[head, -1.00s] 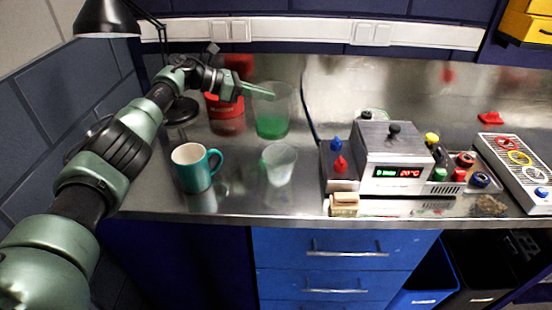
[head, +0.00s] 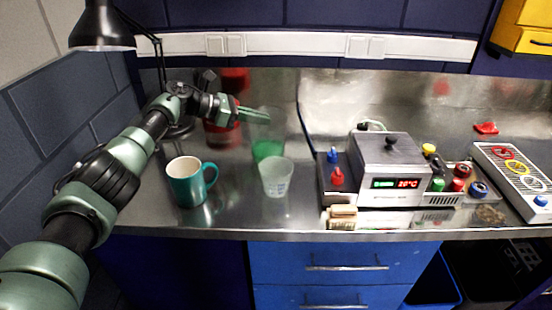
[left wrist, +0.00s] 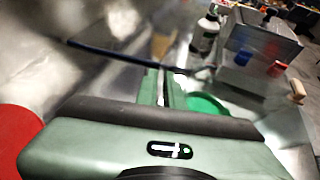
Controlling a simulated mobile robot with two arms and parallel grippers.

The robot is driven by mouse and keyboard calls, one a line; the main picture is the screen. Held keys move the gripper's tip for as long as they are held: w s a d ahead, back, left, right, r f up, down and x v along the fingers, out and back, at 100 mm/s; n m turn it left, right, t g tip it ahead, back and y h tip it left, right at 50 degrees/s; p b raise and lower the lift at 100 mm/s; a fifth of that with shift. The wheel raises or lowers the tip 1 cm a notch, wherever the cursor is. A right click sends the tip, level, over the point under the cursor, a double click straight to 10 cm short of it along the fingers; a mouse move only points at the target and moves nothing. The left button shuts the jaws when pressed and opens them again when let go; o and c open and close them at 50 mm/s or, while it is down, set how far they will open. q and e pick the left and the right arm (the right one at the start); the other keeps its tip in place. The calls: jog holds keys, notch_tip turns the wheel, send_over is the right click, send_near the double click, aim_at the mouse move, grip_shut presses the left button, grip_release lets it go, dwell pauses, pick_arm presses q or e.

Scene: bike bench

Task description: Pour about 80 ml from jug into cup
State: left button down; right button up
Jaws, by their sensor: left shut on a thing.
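A clear jug (head: 267,150) with green liquid in its lower part stands upright toward the back of the steel bench. My left gripper (head: 258,114) is shut on the jug's upper part, coming in from the left. In the left wrist view its fingers (left wrist: 162,88) point away, with the green liquid (left wrist: 206,104) beside them; the jug's clear wall is hard to make out there. A translucent cup (head: 276,178) with faint markings stands upright just in front of the jug. It looks empty. My right gripper is in neither view.
A teal mug (head: 187,182) stands left of the cup. A red can (head: 222,133) is behind my left gripper, near a black lamp (head: 101,28). A grey box device (head: 388,165) with a display stands to the right. The bench's front edge is clear before the cup.

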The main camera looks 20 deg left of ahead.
aim_at(262, 107)
pick_arm(q)
jog(key=shift+m+t, duration=0.6)
jog(key=shift+m, duration=0.2)
jog(key=r+p, duration=0.1)
jog(key=p, duration=0.1)
jog(key=s+r+p, duration=0.1)
jog(key=r+p, duration=0.2)
jog(key=p, duration=0.2)
jog(key=shift+s+d+r, duration=0.25)
jog(key=shift+d, duration=0.1)
jog(key=s+d+r+m+t+p, duration=0.3)
jog(key=s+r+m+p, duration=0.3)
jog(key=p, duration=0.3)
jog(key=shift+s+d+r+t+y, duration=0.3)
jog(key=shift+r+t+y, duration=0.1)
jog(key=shift+r, duration=0.25)
jog(key=shift+s+d+m, duration=0.1)
jog(key=shift+s+m, duration=0.1)
jog(key=shift+m, duration=0.2)
jog(key=shift+s+d+r+t, duration=0.1)
jog(key=shift+s+r+t, duration=0.1)
jog(key=shift+t, duration=0.1)
